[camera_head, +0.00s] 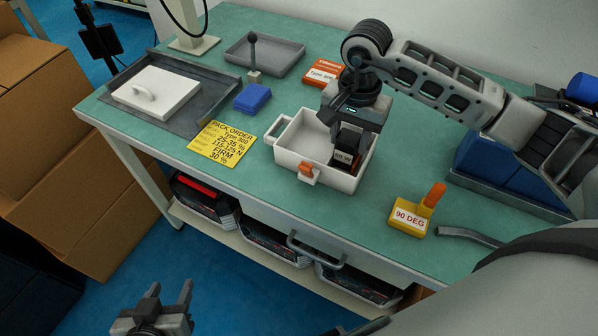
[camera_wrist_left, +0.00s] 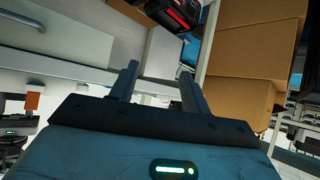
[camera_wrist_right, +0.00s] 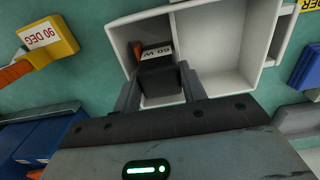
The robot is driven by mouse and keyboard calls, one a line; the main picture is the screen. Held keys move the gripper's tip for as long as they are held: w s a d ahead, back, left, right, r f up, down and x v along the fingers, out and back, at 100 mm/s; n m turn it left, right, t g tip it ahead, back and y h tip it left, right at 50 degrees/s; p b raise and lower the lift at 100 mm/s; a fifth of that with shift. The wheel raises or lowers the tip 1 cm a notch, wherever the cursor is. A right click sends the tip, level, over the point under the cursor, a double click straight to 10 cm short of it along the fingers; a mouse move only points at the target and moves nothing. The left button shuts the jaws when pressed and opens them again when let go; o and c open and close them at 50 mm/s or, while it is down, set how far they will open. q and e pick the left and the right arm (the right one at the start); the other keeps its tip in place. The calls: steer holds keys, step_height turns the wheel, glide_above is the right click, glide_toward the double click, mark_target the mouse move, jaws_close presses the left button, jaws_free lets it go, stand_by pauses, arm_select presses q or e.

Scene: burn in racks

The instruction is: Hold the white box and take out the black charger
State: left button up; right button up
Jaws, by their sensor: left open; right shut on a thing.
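The white box (camera_head: 291,137) stands open on the green bench, with an orange latch on its front. It also shows in the right wrist view (camera_wrist_right: 222,27), where an inner wall divides it. The black charger (camera_head: 345,150), with a white 60 W label, is in the box's right compartment in the head view. It also shows in the right wrist view (camera_wrist_right: 158,78). My right gripper (camera_head: 345,132) is shut on the charger from above. My left gripper (camera_head: 165,304) is open and empty, low in front of the bench and away from the box.
A white lid (camera_head: 157,92) lies on a dark tray at the bench's left. A yellow pack order card (camera_head: 222,143), blue block (camera_head: 251,98), grey tray (camera_head: 265,55) and yellow 90 DEG block (camera_head: 410,218) surround the box. Cardboard boxes (camera_head: 80,180) stand left. Black cases fill the lower shelf.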

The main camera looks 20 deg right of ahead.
arm_select(q)
steer(key=w+d+r+m+h, duration=0.3)
steer(key=w+d+r, duration=0.2)
steer(key=d+r, duration=0.45)
steer(key=m+g+h, duration=0.2)
steer(key=m+h, duration=0.2)
glide_toward(305, 173)
steer(key=x, duration=0.9)
steer(key=shift+w+d+f, duration=0.1)
